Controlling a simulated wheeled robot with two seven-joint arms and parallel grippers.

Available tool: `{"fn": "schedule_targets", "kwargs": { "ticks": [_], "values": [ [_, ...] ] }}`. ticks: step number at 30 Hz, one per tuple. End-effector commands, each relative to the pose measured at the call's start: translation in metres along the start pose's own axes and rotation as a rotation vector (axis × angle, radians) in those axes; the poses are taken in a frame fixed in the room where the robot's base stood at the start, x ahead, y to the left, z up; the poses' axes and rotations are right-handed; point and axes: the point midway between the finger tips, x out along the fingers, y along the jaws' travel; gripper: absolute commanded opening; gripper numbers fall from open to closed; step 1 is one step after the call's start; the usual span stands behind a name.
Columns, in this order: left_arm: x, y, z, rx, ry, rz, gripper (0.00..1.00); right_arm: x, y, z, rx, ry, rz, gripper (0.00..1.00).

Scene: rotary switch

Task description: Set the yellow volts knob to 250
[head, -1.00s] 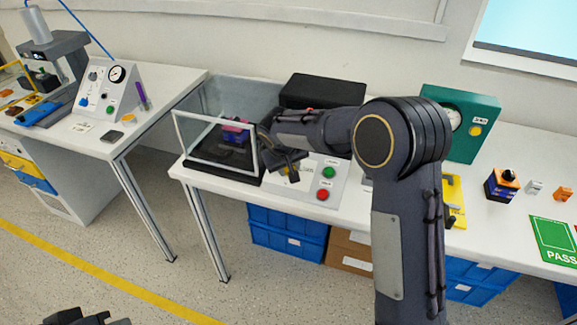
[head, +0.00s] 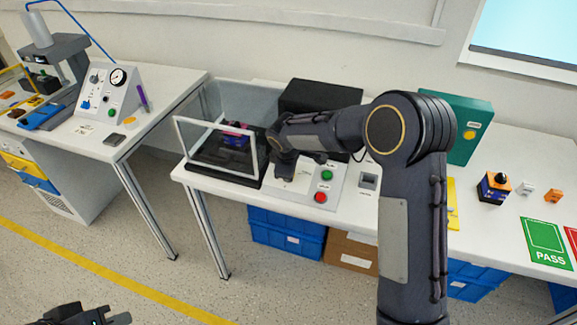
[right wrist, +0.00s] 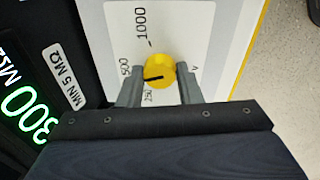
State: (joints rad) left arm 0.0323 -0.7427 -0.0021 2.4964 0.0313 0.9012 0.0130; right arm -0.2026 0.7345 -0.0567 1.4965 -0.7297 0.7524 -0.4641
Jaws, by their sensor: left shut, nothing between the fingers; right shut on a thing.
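The yellow volts knob (right wrist: 159,68) is on a white panel (right wrist: 185,22) in the right wrist view, with a black pointer line on its face. Printed marks 1000, 500 and 250 run around it. The pointer's outer end is at the knob's left, between the 500 and 250 marks. My right gripper (right wrist: 158,82) is shut on the knob, one finger on each side. In the head view my right gripper (head: 286,166) is over the panel and hides the knob. My left gripper (head: 120,317) is shut and empty at the bottom left, away from the table.
A lit display (right wrist: 28,105) reads 300 MΩ beside the panel. A green button (head: 326,175) and a red button (head: 320,197) are just right of my right gripper. A clear-walled box (head: 215,150) stands to its left, and a black case (head: 318,95) behind.

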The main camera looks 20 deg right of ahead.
Motion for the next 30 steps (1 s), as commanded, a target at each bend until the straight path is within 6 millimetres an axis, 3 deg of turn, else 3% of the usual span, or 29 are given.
{"fn": "schedule_targets", "kwargs": {
  "ticks": [18,30],
  "values": [
    [-0.036,0.016,-0.018,0.000,0.000,0.000,0.00,-0.003,0.004,0.000,-0.578,0.032,-0.047,0.09],
    [-0.050,0.023,-0.025,0.000,0.000,0.000,0.00,-0.002,0.004,-0.001,-0.856,0.048,-0.069,0.09]
  ]
}}
